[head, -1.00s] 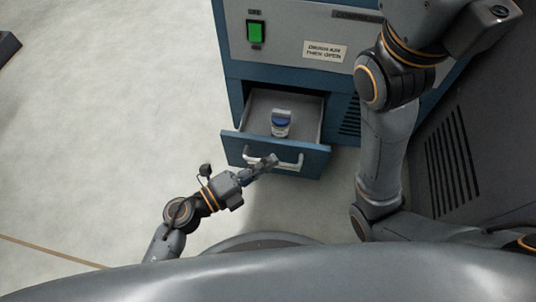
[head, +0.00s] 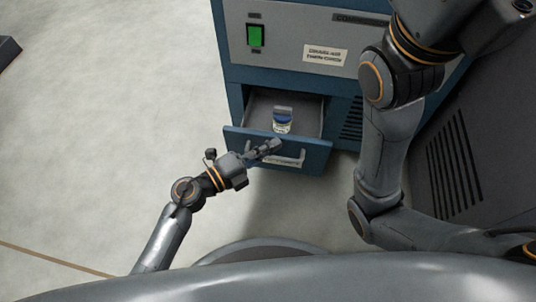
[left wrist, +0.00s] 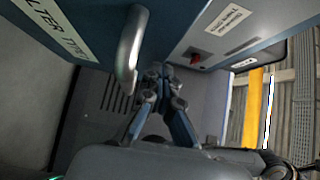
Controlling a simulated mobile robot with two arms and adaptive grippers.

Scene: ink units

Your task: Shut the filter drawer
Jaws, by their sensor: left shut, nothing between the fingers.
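The filter drawer (head: 235,140) sticks out, open, from the low front of a blue and grey cabinet (head: 290,30). A small white and blue container (head: 283,119) stands inside it. A pale bar handle (head: 299,159) crosses the drawer front. My left gripper (head: 273,146) is shut and empty, its tips at the drawer front by the handle; I cannot tell whether they touch. In the left wrist view the handle (left wrist: 131,48) is just left of the shut fingers (left wrist: 160,78), and the labelled blue drawer front is behind it. My right gripper is out of view.
The cabinet face carries a green switch (head: 256,36) and a white label (head: 325,55). Vent slots lie right of the drawer. A dark vented unit (head: 435,150) stands at the right, behind my right arm. The floor (head: 110,120) at the left is clear.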

